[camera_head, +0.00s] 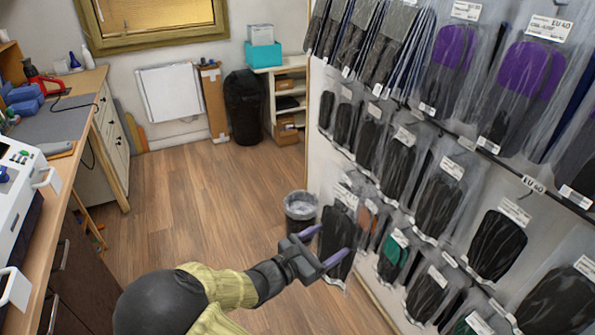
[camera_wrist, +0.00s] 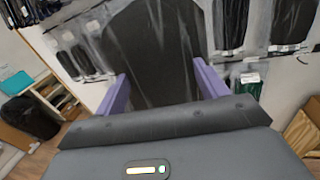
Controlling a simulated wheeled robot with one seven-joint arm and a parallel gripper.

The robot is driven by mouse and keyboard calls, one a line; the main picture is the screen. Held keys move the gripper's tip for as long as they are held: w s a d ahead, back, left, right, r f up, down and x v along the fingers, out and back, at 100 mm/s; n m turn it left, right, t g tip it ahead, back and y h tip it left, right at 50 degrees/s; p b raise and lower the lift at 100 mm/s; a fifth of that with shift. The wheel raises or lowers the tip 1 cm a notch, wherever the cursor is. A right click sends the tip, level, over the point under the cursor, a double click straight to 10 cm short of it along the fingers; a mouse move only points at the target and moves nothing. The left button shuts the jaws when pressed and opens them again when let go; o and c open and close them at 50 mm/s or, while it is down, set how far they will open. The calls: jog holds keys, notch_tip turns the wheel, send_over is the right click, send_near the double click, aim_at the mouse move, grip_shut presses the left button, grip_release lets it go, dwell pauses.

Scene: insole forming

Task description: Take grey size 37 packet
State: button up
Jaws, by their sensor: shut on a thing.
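A dark grey insole packet (camera_head: 341,226) in clear wrapping hangs upright between the purple fingers of my gripper (camera_head: 334,240), in front of the lower left end of the rack. My gripper is shut on it. A white label shows at its top, too small to read, so I cannot tell its size. In the wrist view the dark packet (camera_wrist: 155,45) fills the space between the two fingers (camera_wrist: 160,78). I cannot tell whether the packet is still on its hook.
A waste bin (camera_head: 300,211) stands on the floor behind my gripper. A workbench (camera_head: 85,110) runs along the left. The wooden floor (camera_head: 200,200) between is clear.

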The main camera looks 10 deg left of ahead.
jog(key=w+d+f+n+t+y, duration=0.4)
jog(key=w+d+f+n+y, duration=0.15)
jog(key=w+d, duration=0.55)
jog(key=s+d+f+n+y, duration=0.2)
jog(key=d+f+y, duration=0.4)
jog(key=d+f, duration=0.8)
jog(key=shift+s+f+n+t+y, duration=0.4)
jog(key=shift+f+n, duration=0.25)
jog(key=shift+f, duration=0.25)
jog(key=shift+a, duration=0.15)
